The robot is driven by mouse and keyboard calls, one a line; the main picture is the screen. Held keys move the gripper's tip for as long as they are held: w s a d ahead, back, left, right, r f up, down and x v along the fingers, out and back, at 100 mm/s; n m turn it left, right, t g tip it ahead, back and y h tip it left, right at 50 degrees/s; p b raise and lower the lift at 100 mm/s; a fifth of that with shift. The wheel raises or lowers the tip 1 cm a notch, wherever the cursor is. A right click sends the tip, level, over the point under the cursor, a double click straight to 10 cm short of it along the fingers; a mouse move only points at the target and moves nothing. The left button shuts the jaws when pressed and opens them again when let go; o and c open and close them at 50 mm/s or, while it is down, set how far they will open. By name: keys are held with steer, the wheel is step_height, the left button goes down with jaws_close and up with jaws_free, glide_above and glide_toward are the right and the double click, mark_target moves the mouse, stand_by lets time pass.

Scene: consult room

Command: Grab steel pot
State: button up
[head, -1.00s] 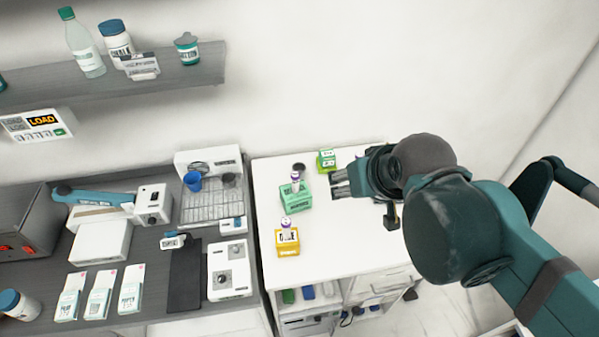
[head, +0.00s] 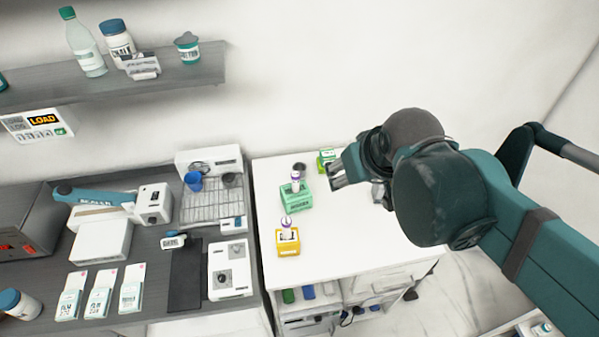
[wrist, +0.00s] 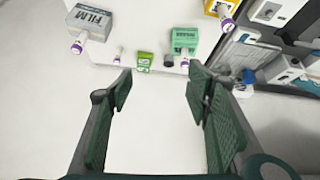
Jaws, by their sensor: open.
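A small dark grey pot (head: 300,168), which looks like the steel pot, stands on the white table behind the green box. It also shows in the wrist view (wrist: 168,61), ahead of my gripper and between the lines of its two fingers. My gripper (head: 336,176) is over the table, to the right of the pot and apart from it. In the wrist view its two fingers (wrist: 160,86) are spread wide with nothing between them.
A green box (head: 296,198) with a vial stands close to the pot. A yellow box (head: 287,243) is nearer the front, and a bright green box (head: 326,160) is near my gripper. A grey film box (wrist: 92,20) shows in the wrist view. The table's front right is clear.

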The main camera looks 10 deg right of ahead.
steer(key=w+a+f+n+g, duration=0.15)
steer(key=w+n, duration=0.35)
steer(key=w, duration=0.6)
steer(key=n+g+h, duration=0.1)
steer(key=n+g, duration=0.4)
steer(key=n, duration=0.7)
glide_above(299, 168)
steer(key=s+a, duration=0.2)
steer(key=s, duration=0.1)
step_height(299, 168, down, 25)
steer(key=shift+w+d, duration=0.25)
steer(key=shift+f, duration=0.2)
steer(key=shift+d+f, duration=0.2)
steer(key=shift+f, duration=0.95)
steer(key=shift+f, duration=0.1)
steer(key=shift+w+d+f+p, duration=0.1)
steer(key=shift+d+f+p, duration=0.1)
steer(key=shift+f, duration=0.6)
steer(key=shift+d+f+p, duration=0.1)
steer(key=shift+f+p, duration=0.05)
steer(key=shift+f, duration=0.7)
steer(key=shift+w+d+f+p, duration=0.1)
steer(key=shift+d+f+p, duration=0.1)
steer(key=shift+f, duration=0.6)
